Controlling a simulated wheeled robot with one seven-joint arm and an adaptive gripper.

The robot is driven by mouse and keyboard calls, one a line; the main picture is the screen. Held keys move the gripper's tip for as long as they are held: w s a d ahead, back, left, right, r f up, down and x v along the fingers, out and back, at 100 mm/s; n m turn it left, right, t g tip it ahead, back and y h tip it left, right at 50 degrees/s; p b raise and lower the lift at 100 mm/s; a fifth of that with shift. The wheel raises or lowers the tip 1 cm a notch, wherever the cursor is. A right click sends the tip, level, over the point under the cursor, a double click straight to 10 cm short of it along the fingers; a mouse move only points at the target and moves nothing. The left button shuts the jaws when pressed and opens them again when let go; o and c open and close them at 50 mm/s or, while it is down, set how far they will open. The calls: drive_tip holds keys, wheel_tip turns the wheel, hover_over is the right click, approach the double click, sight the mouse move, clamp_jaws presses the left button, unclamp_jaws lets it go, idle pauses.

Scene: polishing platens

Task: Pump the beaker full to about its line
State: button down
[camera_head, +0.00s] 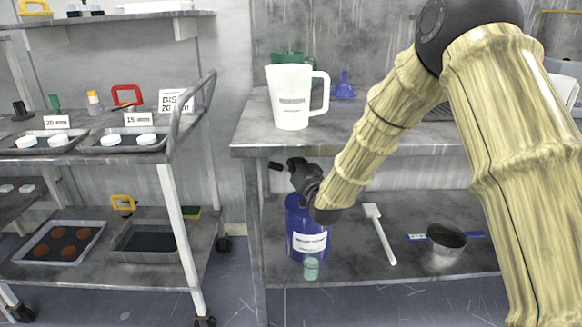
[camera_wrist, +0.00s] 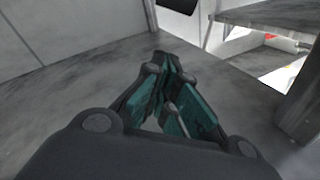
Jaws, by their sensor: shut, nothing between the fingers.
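A blue bottle (camera_head: 306,225) with a white label stands on the lower shelf of the bench. A small pale green beaker (camera_head: 311,269) stands in front of its base, near the shelf's front edge. Its line and fill level are too small to make out. My gripper (camera_head: 292,164) is above the bottle, just below the bench top, and hides the bottle's upper part. I cannot tell whether it touches the pump. In the wrist view my gripper (camera_wrist: 164,66) is shut and empty, with grey surface beyond it. Neither bottle nor beaker can be made out there.
A white jug (camera_head: 291,97), a green jug (camera_head: 288,62) and a blue funnel (camera_head: 343,86) stand on the bench top (camera_head: 255,133). A white spatula (camera_head: 379,232) and a metal pan (camera_head: 445,240) lie right of the bottle. A trolley with trays (camera_head: 120,139) stands left.

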drive_tip(key=b, duration=0.2)
hover_over(289, 171)
drive_tip(key=a, duration=0.1)
drive_tip(key=shift+s+a+f+b, duration=0.35)
drive_tip(key=shift+s+f, duration=0.2)
drive_tip(key=shift+f, duration=0.15)
drive_tip(key=shift+s+a+f+b, duration=0.3)
drive_tip(key=shift+s+f, duration=0.25)
drive_tip(key=shift+f, duration=0.1)
drive_tip(key=shift+f, duration=0.1)
drive_tip(key=shift+s+a+f+p, duration=0.2)
drive_tip(key=shift+a+f+p, duration=0.15)
drive_tip(key=shift+f, duration=0.1)
drive_tip(key=shift+d, duration=0.1)
